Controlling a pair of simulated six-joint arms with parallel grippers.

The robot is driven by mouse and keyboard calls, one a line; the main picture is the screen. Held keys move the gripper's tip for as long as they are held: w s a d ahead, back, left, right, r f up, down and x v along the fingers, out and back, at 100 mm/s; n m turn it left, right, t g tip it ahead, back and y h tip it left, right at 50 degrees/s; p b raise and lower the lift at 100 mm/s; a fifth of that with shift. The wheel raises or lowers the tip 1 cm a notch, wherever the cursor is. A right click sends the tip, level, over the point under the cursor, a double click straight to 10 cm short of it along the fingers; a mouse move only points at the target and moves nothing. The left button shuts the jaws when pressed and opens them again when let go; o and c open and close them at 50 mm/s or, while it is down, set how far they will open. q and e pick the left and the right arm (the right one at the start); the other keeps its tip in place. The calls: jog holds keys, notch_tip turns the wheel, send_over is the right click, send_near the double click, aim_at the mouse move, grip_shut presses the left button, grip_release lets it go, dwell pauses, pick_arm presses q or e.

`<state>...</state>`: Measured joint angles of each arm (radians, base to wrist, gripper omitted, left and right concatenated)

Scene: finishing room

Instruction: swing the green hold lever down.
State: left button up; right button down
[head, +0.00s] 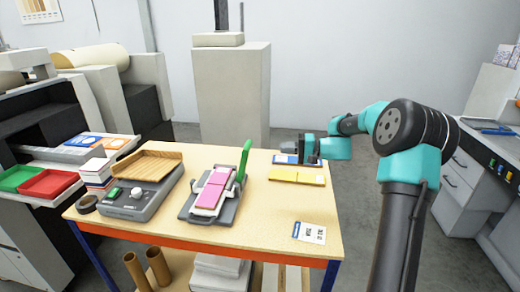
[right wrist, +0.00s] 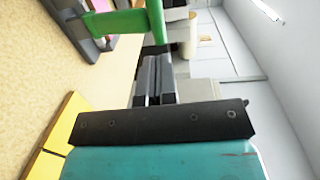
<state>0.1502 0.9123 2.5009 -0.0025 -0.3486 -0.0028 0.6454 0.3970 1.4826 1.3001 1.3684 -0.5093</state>
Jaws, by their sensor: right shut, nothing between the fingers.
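The green hold lever (head: 243,160) stands raised, leaning slightly right, at the right rear of a grey clamp device (head: 225,207) on the table. Pink cards (head: 213,188) lie in the device. My right gripper (head: 285,148) is to the right of the lever, above the table's back edge, apart from it and pointing left. In the right wrist view its fingers (right wrist: 156,68) are together and empty, with the green lever (right wrist: 118,22) beyond them at the top left. My left gripper is not in view.
Yellow card stacks (head: 297,176) and blue ones (head: 284,159) lie below and near my right gripper. A grey scale with a wooden tray (head: 148,165) stands to the left of the device. A printed label card (head: 309,232) lies at the front right. The front middle of the table is clear.

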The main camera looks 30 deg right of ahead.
jog(key=shift+t, duration=0.4)
jog(key=d, duration=0.1)
jog(key=s+d+f, duration=0.1)
jog(key=d, duration=0.1)
jog(key=shift+s+d+f, duration=0.2)
jog(key=shift+s+f, duration=0.1)
jog(key=shift+s, duration=0.1)
jog(key=shift+w+a, duration=0.1)
send_near(244, 161)
jog(key=w+a+r, duration=0.3)
jog(key=w+r, duration=0.1)
jog(key=w, duration=0.1)
jog(key=shift+w+d+r, duration=0.15)
jog(key=shift+d+r, duration=0.1)
